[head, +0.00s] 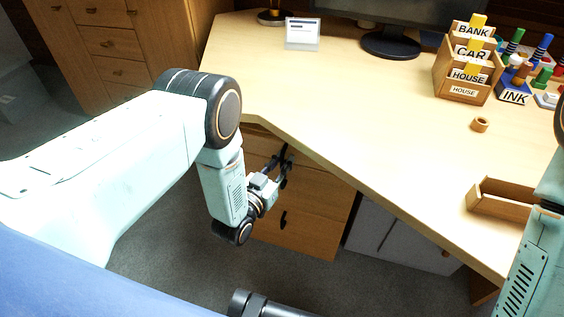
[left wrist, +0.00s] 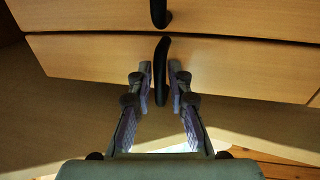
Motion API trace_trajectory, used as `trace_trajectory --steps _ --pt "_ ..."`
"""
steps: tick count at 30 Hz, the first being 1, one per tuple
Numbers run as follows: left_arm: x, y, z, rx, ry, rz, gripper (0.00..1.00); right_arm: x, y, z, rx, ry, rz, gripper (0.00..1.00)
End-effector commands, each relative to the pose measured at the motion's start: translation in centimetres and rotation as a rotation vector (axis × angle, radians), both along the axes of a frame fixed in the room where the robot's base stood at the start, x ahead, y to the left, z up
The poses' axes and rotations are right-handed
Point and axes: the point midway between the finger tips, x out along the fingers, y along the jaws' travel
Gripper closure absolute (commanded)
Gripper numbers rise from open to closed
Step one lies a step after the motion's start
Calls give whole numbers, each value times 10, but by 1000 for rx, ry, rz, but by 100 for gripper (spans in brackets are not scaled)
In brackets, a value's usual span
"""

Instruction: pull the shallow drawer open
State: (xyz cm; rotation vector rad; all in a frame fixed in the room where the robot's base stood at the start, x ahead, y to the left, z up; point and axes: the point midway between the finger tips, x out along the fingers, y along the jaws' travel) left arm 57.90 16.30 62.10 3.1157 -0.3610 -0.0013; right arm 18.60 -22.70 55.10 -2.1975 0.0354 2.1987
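The shallow drawer (head: 262,145) is the top wooden front of the unit under the desk, and it looks shut. In the left wrist view its front (left wrist: 95,62) crosses the middle, with a black upright handle (left wrist: 162,72). My left gripper (head: 284,165) is in front of the drawer. In the left wrist view its two fingers (left wrist: 160,75) are apart, one on each side of the handle. A narrow gap shows at the left finger; I cannot tell whether the right finger touches. My right gripper is out of view; only part of that arm shows at the right edge.
A deeper drawer (head: 300,225) with a black handle lies below. The desk top (head: 350,90) overhangs the unit. On it are a monitor (head: 390,42), a labelled wooden holder (head: 468,72) and a small wooden tray (head: 497,205). Grey carpet (head: 190,270) in front is clear.

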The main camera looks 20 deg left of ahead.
Motion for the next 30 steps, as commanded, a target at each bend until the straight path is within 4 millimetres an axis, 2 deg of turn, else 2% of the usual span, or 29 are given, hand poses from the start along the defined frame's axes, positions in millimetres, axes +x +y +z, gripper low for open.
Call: trace_trajectory --steps 1,6,30 --pt "0 0 0 0 0 0 87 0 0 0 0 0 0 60" --pt "0 0 0 0 0 0 100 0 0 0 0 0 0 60" --pt "-1 0 -1 1 4 1 100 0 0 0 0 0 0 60"
